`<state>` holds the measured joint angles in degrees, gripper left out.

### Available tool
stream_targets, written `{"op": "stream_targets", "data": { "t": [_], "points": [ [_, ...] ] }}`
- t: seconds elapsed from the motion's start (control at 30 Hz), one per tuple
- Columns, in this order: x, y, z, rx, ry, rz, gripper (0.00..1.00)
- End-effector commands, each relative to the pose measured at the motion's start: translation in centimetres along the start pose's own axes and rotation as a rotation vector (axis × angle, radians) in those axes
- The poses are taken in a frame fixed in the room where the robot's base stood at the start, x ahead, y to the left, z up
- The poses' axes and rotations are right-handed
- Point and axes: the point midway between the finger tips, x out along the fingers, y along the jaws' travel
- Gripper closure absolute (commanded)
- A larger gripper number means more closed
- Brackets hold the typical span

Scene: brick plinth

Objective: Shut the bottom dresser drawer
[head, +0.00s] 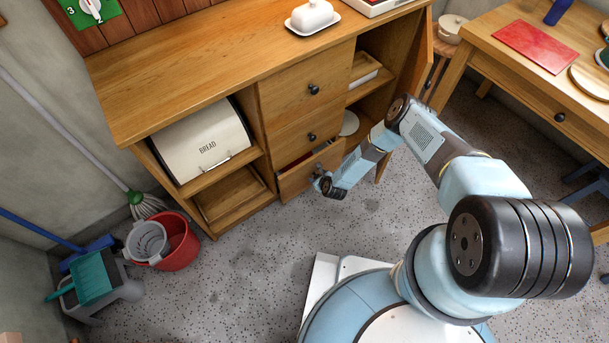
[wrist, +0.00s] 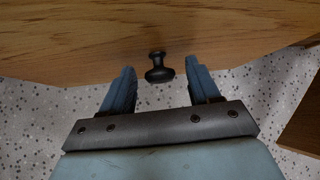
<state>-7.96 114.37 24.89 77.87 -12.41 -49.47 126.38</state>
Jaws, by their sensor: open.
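The wooden dresser (head: 190,75) has three drawers in its middle column. The bottom drawer (head: 312,172) stands part way out, and something red shows inside it. The two drawers above it are shut. In the head view my gripper (head: 318,174) is at the front of the bottom drawer and mostly covers its knob. In the wrist view my gripper (wrist: 158,84) is open, with one blue finger on each side of a dark knob (wrist: 158,68). The fingers are apart from the knob. Wood fills the top of that view; contact with it cannot be told.
The right dresser door (head: 415,58) stands open beside my arm. A red bucket (head: 180,240) and a mop stand at the left. A bread box (head: 200,140) sits in the left shelf. A wooden table (head: 560,85) is at the right. The speckled floor in front is clear.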

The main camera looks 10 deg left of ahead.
Motion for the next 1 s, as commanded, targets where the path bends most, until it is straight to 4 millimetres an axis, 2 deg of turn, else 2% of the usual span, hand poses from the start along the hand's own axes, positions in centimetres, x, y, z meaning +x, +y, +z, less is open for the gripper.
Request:
{"op": "stream_targets", "data": {
  "t": [0.23,0.87,1.0],
  "points": [
    [0.05,0.09,0.01,-0.001,0.0,0.001,0.39],
    [0.05,0.15,0.05,-0.003,0.0,0.002,0.99],
    [0.05,0.14,0.06,-0.003,0.0,0.001,1.0]
  ]
}}
